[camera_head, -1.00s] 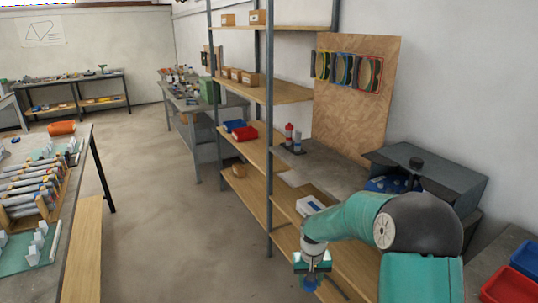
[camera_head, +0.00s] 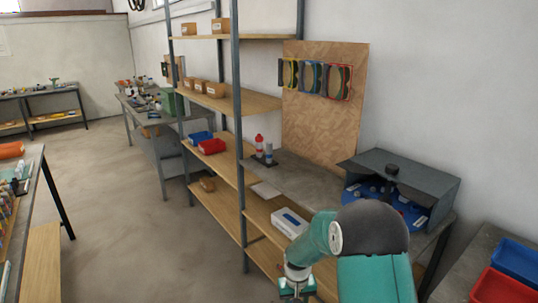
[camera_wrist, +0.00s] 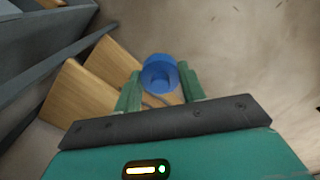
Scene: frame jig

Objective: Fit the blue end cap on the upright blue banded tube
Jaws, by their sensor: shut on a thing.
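The blue end cap (camera_wrist: 160,73) is round and open-topped in the wrist view. It sits between the two green fingers of my gripper (camera_wrist: 160,85), which is shut on it. In the head view my gripper (camera_head: 296,290) is at the bottom edge and partly cut off; the cap is hidden there. Two small upright tube-like things stand on the grey bench behind the shelves, a red one (camera_head: 259,144) and a greyish one (camera_head: 268,153). The greyish one may be the blue banded tube, but its bands are too small to tell. My gripper is well apart from both, nearer the camera.
A grey-posted shelf unit (camera_head: 238,120) stands left of the bench (camera_head: 310,182). A grey hooded box (camera_head: 405,173) with blue things inside sits on the bench's right. A white-blue box (camera_head: 290,222) lies on the lower shelf. Open floor (camera_head: 130,220) lies left.

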